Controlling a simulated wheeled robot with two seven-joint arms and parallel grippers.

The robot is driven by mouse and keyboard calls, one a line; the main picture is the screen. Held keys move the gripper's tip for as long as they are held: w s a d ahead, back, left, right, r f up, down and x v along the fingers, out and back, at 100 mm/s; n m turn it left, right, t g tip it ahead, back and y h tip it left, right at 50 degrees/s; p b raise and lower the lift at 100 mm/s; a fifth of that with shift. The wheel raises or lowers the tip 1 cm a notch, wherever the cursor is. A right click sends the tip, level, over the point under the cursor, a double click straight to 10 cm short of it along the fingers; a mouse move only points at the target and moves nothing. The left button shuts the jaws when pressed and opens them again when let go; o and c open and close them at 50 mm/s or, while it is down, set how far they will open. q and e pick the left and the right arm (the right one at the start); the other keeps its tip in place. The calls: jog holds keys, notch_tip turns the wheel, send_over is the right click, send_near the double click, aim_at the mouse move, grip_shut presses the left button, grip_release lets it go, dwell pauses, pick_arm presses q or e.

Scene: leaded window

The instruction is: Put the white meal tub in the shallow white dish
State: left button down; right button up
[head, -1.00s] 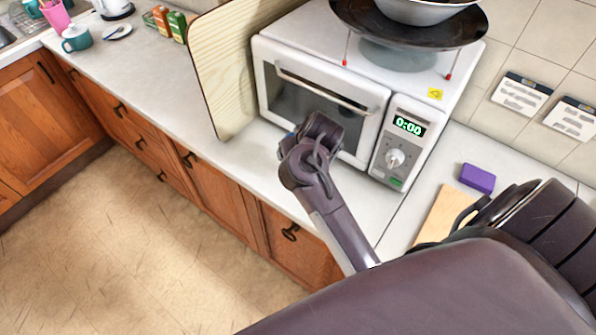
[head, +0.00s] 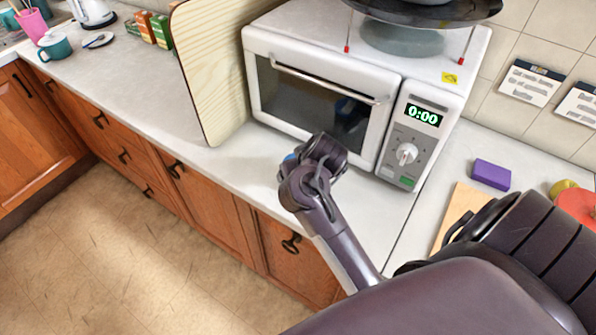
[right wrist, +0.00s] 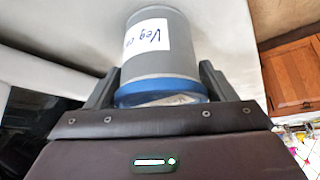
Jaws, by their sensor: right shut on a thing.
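The meal tub (right wrist: 163,55) is between the fingers of my right gripper (right wrist: 157,88) in the right wrist view. It looks greyish there, with a white label reading "Veg cu…" and a blue band at the end nearest the palm. My right gripper is shut on it. In the head view my right wrist (head: 312,170) is in front of the microwave, over the worktop's front part; it hides the tub, apart from a speck of blue at its left side. I cannot make out the shallow white dish in either view. My left gripper is out of view.
The white microwave (head: 424,145) has its door closed, and a dark pan (head: 425,12) is above it. A wooden board (head: 212,80) stands upright at its left. A purple block (head: 491,175) and a light board (head: 461,208) lie to the right. The worktop (head: 135,65) further left has free room.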

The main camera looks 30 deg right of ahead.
jog(key=shift+s+d, duration=0.1)
jog(key=shift+s, duration=0.1)
jog(key=o, duration=1)
jog(key=shift+s+f, duration=0.1)
jog(key=shift+c, duration=0.2)
jog(key=o, duration=0.5)
jog(key=shift+c, duration=0.2)
